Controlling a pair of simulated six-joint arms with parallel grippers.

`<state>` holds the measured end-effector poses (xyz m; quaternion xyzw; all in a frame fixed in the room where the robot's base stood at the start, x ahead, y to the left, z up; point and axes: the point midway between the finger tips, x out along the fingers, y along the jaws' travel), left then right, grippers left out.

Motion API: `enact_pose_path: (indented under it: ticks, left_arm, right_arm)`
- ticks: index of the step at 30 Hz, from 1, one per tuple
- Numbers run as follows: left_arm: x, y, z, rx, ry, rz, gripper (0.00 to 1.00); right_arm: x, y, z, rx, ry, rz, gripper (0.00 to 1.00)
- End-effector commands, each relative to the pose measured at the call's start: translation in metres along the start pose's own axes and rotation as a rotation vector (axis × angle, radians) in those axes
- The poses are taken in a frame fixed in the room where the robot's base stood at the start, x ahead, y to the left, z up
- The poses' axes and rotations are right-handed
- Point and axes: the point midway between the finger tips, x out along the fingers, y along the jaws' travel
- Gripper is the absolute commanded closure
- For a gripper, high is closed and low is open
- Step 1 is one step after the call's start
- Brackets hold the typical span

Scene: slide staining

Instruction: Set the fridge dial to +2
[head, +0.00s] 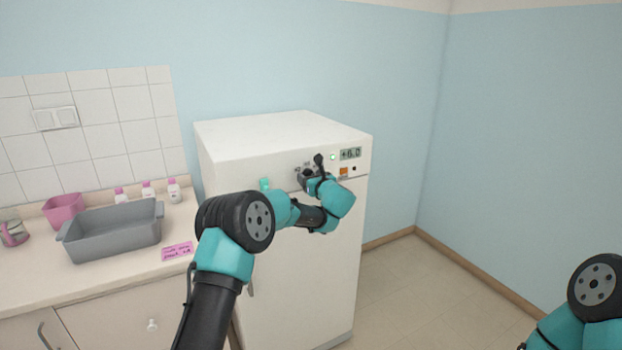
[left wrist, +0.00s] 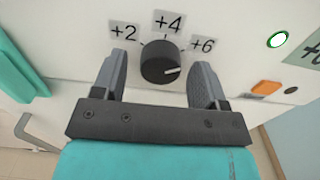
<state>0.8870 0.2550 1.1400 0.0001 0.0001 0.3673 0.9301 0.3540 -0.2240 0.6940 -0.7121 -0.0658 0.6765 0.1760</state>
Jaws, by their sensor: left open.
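The white fridge (head: 300,270) stands against the blue wall, with its control panel along the upper front. The dial (left wrist: 161,62) is a round black knob with a white pointer line, which points right toward the +6 label (left wrist: 202,46). The +4 label (left wrist: 168,22) is above the knob and the +2 label (left wrist: 124,33) is at its upper left. The display (head: 350,153) reads +6.0. My left gripper (left wrist: 160,85) is open, with one finger on each side of the knob and gaps visible. My right gripper is out of view.
A green light (left wrist: 277,40) and an orange button (left wrist: 266,87) sit right of the dial. A teal handle (left wrist: 10,75) is at the left. A counter with a grey tub (head: 112,230) and a pink note (head: 177,251) stands left of the fridge. Open floor lies right.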

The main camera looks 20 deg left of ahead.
Motion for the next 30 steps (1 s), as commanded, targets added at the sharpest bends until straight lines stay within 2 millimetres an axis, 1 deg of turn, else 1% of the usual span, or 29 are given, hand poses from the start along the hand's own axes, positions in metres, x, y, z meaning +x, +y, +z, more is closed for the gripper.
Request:
enact_pose_path:
  ticks: [1,2,16,23,30]
  left_arm:
    - [-0.0001,0.0,0.0001,0.0,0.0,0.0,0.34]
    - [-0.0002,0.0,0.0001,0.0,0.0,0.0,0.37]
    - [-0.0004,0.0,0.0002,0.0,0.0,0.0,0.82]
    - [-0.0004,0.0,0.0002,-0.009,0.0,0.0,0.83]
    - [-0.0004,-0.0002,0.0002,-0.073,0.0,0.0,0.83]
  right_arm:
    - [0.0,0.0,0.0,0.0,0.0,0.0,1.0]
    - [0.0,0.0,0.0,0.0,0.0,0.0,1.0]
    - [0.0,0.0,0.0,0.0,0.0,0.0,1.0]
    - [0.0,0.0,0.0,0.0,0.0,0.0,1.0]
    - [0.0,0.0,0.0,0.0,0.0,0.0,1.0]
